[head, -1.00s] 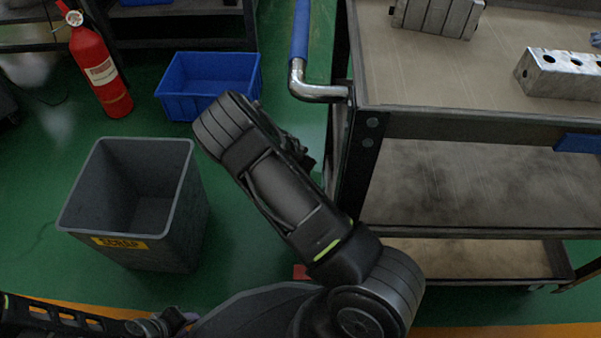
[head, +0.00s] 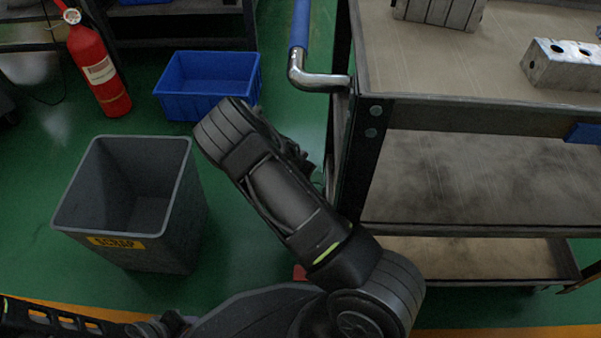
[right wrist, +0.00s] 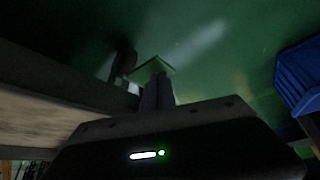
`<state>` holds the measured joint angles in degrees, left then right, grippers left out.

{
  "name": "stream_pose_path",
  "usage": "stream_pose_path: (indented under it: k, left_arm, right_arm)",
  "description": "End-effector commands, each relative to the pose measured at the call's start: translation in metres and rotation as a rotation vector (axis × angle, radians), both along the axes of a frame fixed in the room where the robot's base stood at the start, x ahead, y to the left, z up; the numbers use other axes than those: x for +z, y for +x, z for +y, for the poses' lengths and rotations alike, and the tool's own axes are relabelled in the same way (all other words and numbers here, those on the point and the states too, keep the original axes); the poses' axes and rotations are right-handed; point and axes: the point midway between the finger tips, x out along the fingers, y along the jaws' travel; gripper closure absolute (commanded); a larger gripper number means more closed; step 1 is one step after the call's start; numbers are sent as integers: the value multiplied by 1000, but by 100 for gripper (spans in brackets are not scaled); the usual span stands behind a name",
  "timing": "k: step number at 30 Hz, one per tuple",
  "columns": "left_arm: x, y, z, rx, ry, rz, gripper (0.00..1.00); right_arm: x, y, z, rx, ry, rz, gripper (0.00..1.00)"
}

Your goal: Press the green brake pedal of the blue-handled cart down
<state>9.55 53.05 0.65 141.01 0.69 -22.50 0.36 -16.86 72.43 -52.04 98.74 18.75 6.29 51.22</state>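The blue-handled cart has a blue grip (head: 300,24) on a bent metal bar at its near left corner, in the head view. The green pedal (right wrist: 153,68) shows in the right wrist view beside a dark caster (right wrist: 122,66), low by the cart. My right gripper (right wrist: 157,88) has its fingers close together, with no gap seen and nothing seen between them. Their tips are at the pedal's near side in the picture; I cannot tell whether they touch it. In the head view my right arm hides this gripper and the pedal. My left gripper's fingers do not show.
A grey scrap bin (head: 185,215) and a blue crate (head: 207,105) stand on the floor left of my right arm. A red fire extinguisher (head: 98,72) is farther left. Metal blocks (head: 565,66) lie on the cart's top shelf.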

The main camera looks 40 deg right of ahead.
Motion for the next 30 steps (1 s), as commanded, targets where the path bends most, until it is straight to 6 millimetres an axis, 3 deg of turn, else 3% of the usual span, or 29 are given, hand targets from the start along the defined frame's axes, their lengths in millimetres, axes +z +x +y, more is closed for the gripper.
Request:
stream_pose_path:
  k: [12, 20, 30]
  left_arm:
    - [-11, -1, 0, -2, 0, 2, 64]
    - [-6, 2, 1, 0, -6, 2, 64]
    - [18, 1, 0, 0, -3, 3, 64]
  right_arm:
    - [-14, -1, 0, 0, 0, 1, 100]
    - [-12, 0, 0, 0, 0, 1, 100]
    - [20, 0, 0, 0, 0, 0, 100]
